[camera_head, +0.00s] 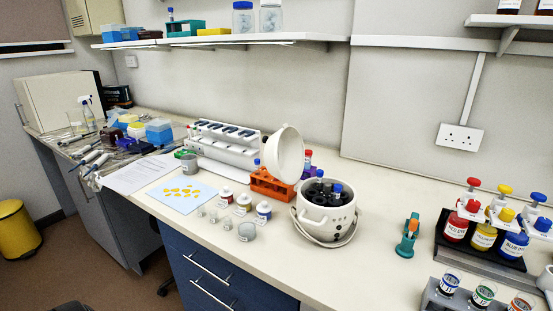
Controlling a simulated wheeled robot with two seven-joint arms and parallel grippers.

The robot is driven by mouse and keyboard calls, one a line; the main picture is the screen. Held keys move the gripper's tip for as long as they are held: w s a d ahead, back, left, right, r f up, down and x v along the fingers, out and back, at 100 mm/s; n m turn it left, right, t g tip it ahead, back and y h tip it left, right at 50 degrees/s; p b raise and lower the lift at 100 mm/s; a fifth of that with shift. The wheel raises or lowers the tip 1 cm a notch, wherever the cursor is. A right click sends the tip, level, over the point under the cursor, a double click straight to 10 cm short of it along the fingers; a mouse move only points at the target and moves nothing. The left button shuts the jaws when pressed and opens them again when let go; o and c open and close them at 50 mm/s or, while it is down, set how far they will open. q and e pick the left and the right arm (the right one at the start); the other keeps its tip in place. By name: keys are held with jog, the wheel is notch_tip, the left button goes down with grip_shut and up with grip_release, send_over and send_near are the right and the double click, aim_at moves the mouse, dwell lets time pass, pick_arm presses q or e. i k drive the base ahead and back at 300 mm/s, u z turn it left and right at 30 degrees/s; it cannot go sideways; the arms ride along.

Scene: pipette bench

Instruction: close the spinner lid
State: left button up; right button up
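The spinner (325,217) is a round white pot on the bench, right of the picture's middle. Its round white lid (285,151) stands open, tilted up at the back left of the pot. Inside the pot, dark tube slots show, with a blue-capped tube (337,189) and another blue cap beside it. Neither of my grippers is in view.
An orange rack (270,186) with tubes stands close behind and left of the spinner. Small labelled jars (243,201) stand to its left. A teal and orange item (408,234) and a dark tray of dye bottles (482,238) are to the right. Bench between them is clear.

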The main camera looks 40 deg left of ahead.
aim_at(288, 168)
jog(key=k, duration=0.35)
jog(key=u, duration=2.35)
jog(key=i, duration=1.5)
jog(key=z, duration=2.15)
jog(key=k, duration=0.5)
jog(key=z, duration=0.55)
jog(key=i, duration=0.3)
